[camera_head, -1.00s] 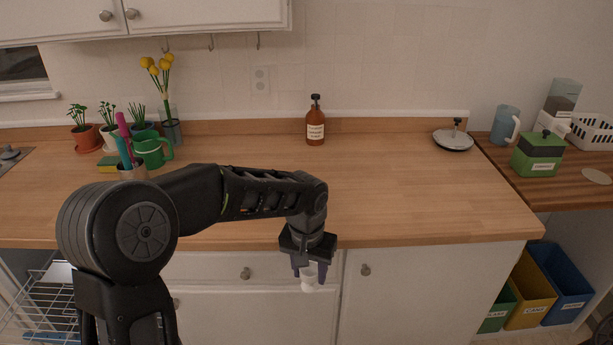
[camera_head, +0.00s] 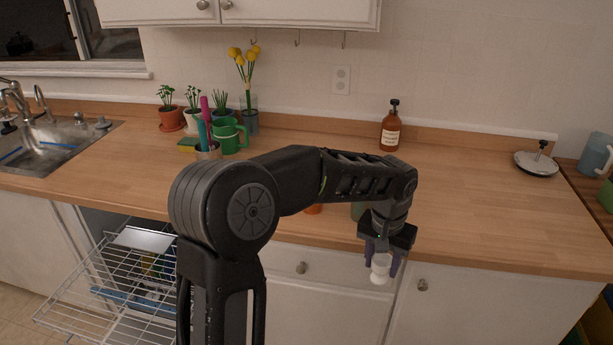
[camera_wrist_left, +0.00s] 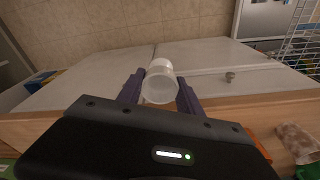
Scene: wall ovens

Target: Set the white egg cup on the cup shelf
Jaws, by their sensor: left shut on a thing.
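The white egg cup (camera_head: 380,268) is held by my left gripper (camera_head: 382,262), just in front of the counter's front edge and before the white cabinet fronts. In the left wrist view the egg cup (camera_wrist_left: 159,82) sits between the two purple fingers of the gripper (camera_wrist_left: 160,92), with its round end toward the camera. My right gripper is in neither view. I cannot pick out a cup shelf for certain; a white wire rack (camera_head: 110,285) is pulled out below the counter at left.
The wooden counter (camera_head: 470,215) is mostly clear at centre right. A sink (camera_head: 45,150) is at far left. A grey lid (camera_head: 536,163) lies right.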

